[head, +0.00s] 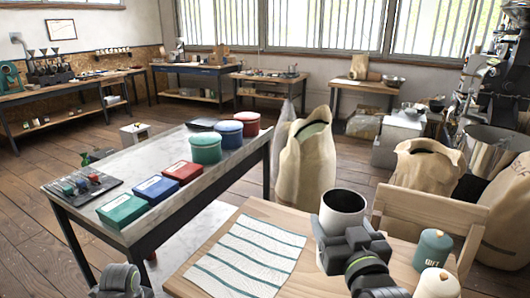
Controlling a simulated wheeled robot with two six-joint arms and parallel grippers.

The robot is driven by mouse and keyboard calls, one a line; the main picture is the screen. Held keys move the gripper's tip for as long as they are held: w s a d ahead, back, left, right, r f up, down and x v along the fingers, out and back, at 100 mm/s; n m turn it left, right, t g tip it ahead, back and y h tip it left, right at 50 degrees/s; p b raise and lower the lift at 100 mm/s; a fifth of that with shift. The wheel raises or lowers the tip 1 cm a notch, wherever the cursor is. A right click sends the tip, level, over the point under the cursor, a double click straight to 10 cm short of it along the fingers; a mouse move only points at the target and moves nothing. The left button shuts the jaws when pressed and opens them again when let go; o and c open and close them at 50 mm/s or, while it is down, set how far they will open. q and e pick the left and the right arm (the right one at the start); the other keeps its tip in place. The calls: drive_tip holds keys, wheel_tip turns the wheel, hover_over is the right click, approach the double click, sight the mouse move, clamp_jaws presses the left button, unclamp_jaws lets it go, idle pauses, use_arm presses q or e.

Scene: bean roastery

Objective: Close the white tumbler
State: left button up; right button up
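The white tumbler (343,218) stands upright at the right part of the wooden table. Its top is open and its inside is dark. My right gripper (347,232) is right in front of it and hides its lower part. Its fingers lie near the tumbler's two sides; I cannot tell whether they touch it. My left gripper (120,280) is at the bottom left, partly cut off, away from the tumbler. Its fingers cannot be made out. I see no separate lid for the tumbler.
A striped cloth (248,256) lies left of the tumbler. A green GIFT canister (433,252) and a cream one (437,284) stand right of my arm. A chair back (430,215) borders the table. The marble-topped table (150,160) holds several coloured boxes and tins.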

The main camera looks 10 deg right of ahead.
drive_tip(key=s+a+f+n+g+y, duration=0.3)
drive_tip(key=a+f+n+g+y, duration=0.2)
drive_tip(key=a+y, duration=0.3)
drive_tip(key=s+a+f+n+g+y, duration=0.3)
drive_tip(key=a+n+y, duration=0.4)
drive_tip(key=a, duration=0.3)
drive_tip(key=shift+f+n+g+y, duration=0.3)
drive_tip(key=shift+f+g+y, duration=0.2)
drive_tip(key=shift+f+g, duration=0.45)
